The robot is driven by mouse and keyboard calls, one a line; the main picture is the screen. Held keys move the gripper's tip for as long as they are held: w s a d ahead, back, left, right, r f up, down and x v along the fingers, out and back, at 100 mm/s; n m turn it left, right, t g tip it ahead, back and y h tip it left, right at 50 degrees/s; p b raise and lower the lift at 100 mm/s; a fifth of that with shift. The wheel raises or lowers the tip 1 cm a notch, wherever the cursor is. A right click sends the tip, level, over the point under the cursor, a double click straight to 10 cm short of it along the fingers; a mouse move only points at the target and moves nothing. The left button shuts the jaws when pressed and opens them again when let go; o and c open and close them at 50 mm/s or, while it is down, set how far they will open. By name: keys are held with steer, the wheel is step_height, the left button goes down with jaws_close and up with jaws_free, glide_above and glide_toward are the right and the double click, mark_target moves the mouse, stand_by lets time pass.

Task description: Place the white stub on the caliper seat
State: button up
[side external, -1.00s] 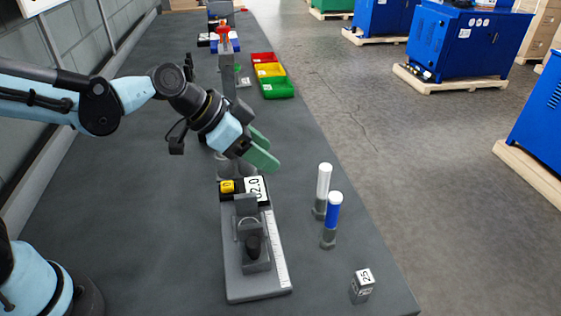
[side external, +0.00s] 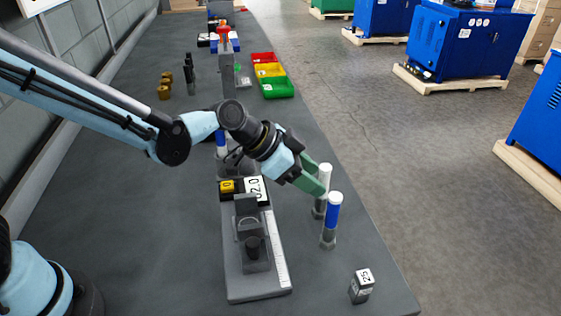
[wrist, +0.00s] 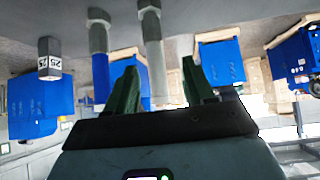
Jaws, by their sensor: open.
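The white stub (side external: 325,174) stands upright in a dark grey foot on the bench, right of the caliper. My gripper (side external: 321,179) is at its upper part, with green fingers open. In the wrist view, my gripper (wrist: 159,68) has one finger on each side of the picture line of the white stub (wrist: 154,62), which shows upside down; I cannot tell whether they touch. The caliper seat (side external: 240,283) is a grey fixture with a scale strip and a display reading 02.0, left of and nearer than the stub. Nothing white stands on it.
A small grey block marked 25 (side external: 361,287) sits near the bench's front right. Red, yellow and green bins (side external: 277,89) stand farther back. Bench between the caliper and stubs is clear.

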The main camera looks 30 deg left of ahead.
steer(key=shift+d+x, duration=0.15)
steer(key=shift+x, duration=1.15)
steer(key=shift+d+x, duration=0.15)
steer(key=shift+x, duration=1.2)
steer(key=shift+r, duration=0.2)
jaws_close()
